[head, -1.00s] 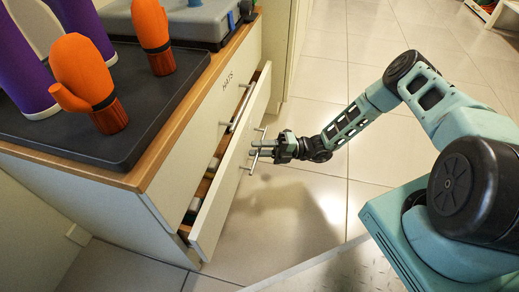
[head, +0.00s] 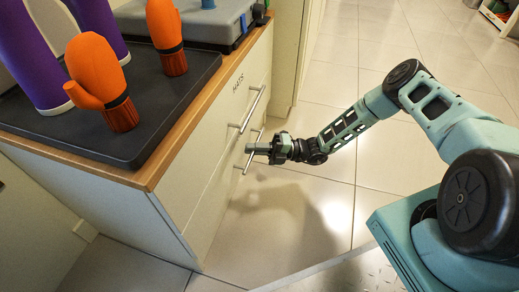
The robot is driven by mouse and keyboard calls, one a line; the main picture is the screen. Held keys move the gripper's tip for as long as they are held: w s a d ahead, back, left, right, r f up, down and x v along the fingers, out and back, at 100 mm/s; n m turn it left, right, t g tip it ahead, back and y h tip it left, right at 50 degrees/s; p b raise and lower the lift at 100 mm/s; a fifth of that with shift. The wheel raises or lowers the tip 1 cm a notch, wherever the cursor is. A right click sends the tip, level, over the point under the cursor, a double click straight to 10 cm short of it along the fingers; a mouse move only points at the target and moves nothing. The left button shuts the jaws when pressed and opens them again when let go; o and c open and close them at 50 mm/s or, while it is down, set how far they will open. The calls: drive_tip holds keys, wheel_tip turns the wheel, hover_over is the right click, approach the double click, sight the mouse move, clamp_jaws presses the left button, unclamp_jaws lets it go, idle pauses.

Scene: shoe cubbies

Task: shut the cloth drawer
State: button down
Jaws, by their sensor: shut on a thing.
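The lower drawer (head: 212,205) of the cabinet, which I take for the cloth drawer, has its front flush or nearly flush with the cabinet face. No gap or contents show above it, and I see no label on it. Its bar handle (head: 246,168) stands out from the front. My gripper (head: 257,148) reaches in from the right and is shut on this handle, covering its middle part.
The upper drawer, labelled HATS, is shut, and its bar handle (head: 252,108) sticks out just above my gripper. Orange mittens (head: 100,80) and purple items (head: 30,65) stand on a dark mat (head: 150,125) on the cabinet top. The tiled floor (head: 310,85) is open to the right.

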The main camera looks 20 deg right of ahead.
drive_tip(key=c, duration=1.5)
unclamp_jaws()
drive_tip(key=shift+w+a, duration=0.15)
drive_tip(key=shift+a, duration=0.05)
drive_tip(key=p+v, duration=0.4)
drive_tip(key=v, duration=1.3)
drive_tip(key=shift+d+f+p, duration=0.15)
drive_tip(key=shift+d+p, duration=0.15)
drive_tip(key=shift+p, duration=0.1)
